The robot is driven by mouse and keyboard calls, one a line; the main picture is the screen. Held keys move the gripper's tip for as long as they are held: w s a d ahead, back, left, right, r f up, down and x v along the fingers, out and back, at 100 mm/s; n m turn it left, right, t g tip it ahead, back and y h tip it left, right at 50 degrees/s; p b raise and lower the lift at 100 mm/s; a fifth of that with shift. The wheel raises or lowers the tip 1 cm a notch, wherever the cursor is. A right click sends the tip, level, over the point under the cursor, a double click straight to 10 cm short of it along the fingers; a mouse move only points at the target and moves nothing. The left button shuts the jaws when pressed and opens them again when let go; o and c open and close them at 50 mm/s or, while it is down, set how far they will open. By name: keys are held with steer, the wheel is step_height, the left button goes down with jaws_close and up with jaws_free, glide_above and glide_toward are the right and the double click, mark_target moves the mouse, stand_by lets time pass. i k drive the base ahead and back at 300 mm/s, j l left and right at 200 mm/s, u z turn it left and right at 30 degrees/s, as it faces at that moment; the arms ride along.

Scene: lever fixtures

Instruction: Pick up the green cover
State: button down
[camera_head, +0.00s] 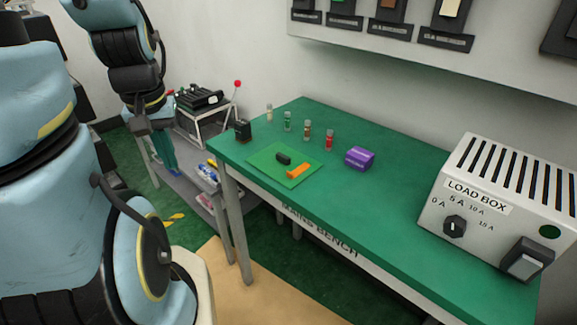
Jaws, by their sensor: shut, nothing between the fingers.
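Several small upright cylinders stand in a row on the green bench top (400,195); one has green on it (287,121), with a pale one (269,113) to its left and a brown one (307,130) and a red one (329,139) to its right. A flat bright green square (268,174) lies in front of them, with a black piece (283,158) and an orange piece (298,171) on it. I cannot tell which green thing is the cover. My gripper (141,128) is shut and empty, left of the bench and apart from everything on it.
A black block (243,131) stands at the bench's left corner and a purple box (360,158) right of the cylinders. A large load box (500,195) fills the right end. Black fixtures with coloured parts (388,14) hang on the wall. The front middle bench top is clear.

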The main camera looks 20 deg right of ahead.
mark_target(274, 160)
steer(key=k+l+u, duration=0.25)
steer(key=l+u, duration=0.3)
steer(key=l, duration=0.2)
steer(key=k+l+u, duration=0.25)
